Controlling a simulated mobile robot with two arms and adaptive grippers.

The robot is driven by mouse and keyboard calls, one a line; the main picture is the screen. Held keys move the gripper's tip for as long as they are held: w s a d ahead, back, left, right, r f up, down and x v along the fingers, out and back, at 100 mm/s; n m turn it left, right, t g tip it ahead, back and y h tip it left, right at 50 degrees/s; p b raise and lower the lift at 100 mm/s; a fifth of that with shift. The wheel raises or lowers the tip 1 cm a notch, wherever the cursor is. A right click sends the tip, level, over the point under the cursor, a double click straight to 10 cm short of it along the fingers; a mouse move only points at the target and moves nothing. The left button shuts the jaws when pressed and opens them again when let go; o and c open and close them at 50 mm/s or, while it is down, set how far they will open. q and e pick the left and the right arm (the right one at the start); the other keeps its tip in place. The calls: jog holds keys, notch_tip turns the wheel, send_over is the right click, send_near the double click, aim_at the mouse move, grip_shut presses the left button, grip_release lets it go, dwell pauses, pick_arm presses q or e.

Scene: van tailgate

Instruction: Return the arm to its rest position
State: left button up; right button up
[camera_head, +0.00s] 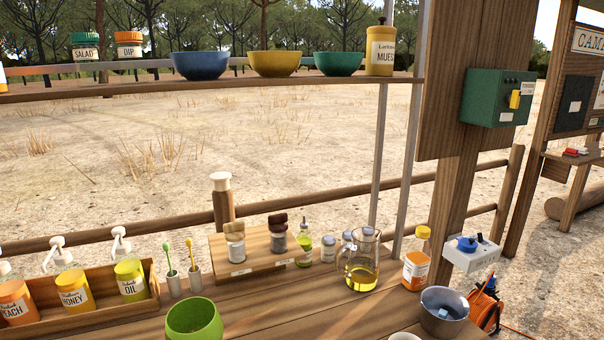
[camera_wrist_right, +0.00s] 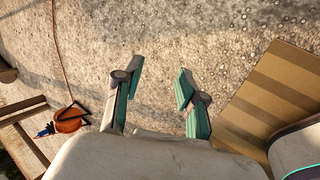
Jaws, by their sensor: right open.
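My right gripper (camera_wrist_right: 158,88) shows in the right wrist view with its two teal-padded fingers spread apart and nothing between them. It is over bare sandy ground, clear of any object. Neither gripper nor arm shows in the head view, so my left gripper is out of sight.
A wooden counter (camera_head: 300,315) holds a glass jug (camera_head: 361,270), a green cup (camera_head: 194,320), a metal bowl (camera_head: 444,311) and a bottle crate (camera_head: 85,315). A shelf (camera_head: 220,82) with bowls runs above. An orange cable reel (camera_wrist_right: 71,120) lies on the ground, left of the gripper.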

jog(key=s+a+f+y, duration=0.1)
jog(key=a+f+y, duration=0.1)
jog(key=a, duration=1.1)
jog(key=s+a+f+m+y, duration=0.1)
jog(key=a+f, duration=0.4)
jog(key=a, duration=0.9)
jog(key=s+a+f+m+y, duration=0.1)
jog(key=a+f, duration=0.3)
jog(key=a, duration=1)
jog(key=shift+s+f+g+y, duration=0.25)
jog(key=shift+s+g+y, duration=0.05)
jog(key=shift+y, duration=0.6)
